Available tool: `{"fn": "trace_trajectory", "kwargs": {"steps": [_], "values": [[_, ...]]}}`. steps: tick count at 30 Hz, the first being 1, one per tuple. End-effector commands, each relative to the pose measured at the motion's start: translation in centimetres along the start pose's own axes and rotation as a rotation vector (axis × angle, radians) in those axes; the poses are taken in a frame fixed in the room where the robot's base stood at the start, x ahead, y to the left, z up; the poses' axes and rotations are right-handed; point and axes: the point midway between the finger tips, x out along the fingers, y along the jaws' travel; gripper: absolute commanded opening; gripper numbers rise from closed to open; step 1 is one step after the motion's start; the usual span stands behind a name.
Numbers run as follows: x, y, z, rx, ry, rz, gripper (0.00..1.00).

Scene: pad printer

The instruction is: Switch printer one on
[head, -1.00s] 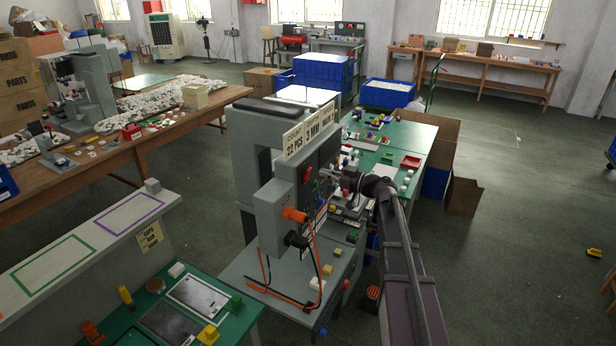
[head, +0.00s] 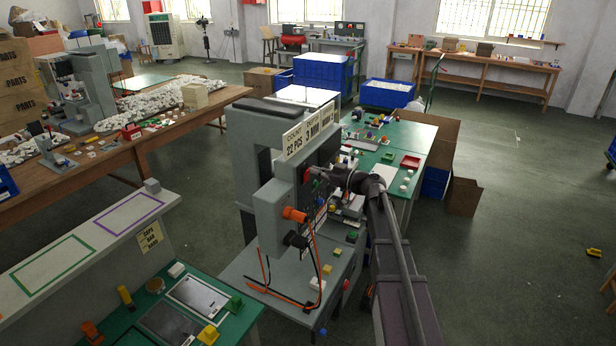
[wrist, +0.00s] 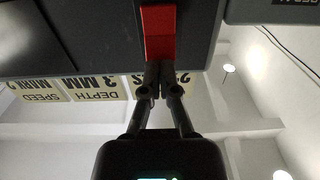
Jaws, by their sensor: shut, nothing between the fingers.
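The grey pad printer (head: 262,140) stands in the middle of the head view, with yellow signs (head: 308,132) on its upper edge. I cannot read a printer number on it. In the wrist view a red switch-like block (wrist: 158,32) sits on the printer's dark panel (wrist: 95,35). My gripper (wrist: 158,80) is shut and empty. Its fingertips are at the near end of the red block and overlap it in the picture; I cannot tell whether they touch. In the head view my gripper (head: 318,174) is at the panel's face, mostly hidden by my arm.
Another grey machine (head: 92,85) stands on the wooden table at left. Orange and black cables (head: 285,298) hang in front of the printer. A green-topped table (head: 415,138) with small parts stands behind my arm. The floor at right is largely clear.

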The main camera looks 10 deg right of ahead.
Motion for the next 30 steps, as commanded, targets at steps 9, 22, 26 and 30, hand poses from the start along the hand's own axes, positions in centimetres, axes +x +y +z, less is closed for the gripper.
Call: {"fn": "trace_trajectory", "kwargs": {"steps": [9,22,26,30], "values": [[0.7,0.0,0.0,0.0,0.0,0.0,0.0],[0.0,0.0,0.0,0.0,0.0,0.001,0.0],[-0.9,0.0,0.0,0.0,0.0,0.001,0.0],[-1.9,0.0,0.0,0.0,0.0,0.001,0.0]]}}
